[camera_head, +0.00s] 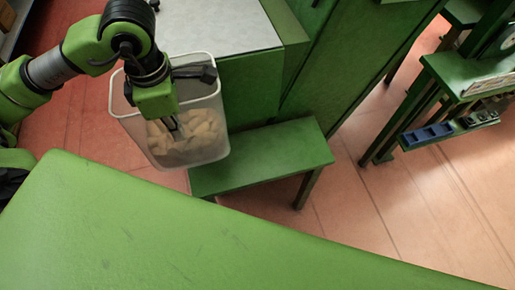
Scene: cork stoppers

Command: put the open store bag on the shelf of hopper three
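The open store bag (192,155) is a translucent, box-like bag with a pale rim, part full of light tan cork stoppers. My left gripper (172,124) is at its near rim, with its green body across the rim and its dark fingertips against the bag. It appears shut on the bag's wall, though the contact is partly hidden. The bag is tilted and overlaps the left end of a low green shelf (270,158) in front of a green hopper (250,88). I cannot read which hopper this is. My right gripper is out of view.
A large green surface (180,235) fills the foreground. A grey-white top (215,25) is behind the bag. At right, a green stand (470,70) carries a blue tray (427,134). The shelf's right part is bare, with open tiled floor beyond.

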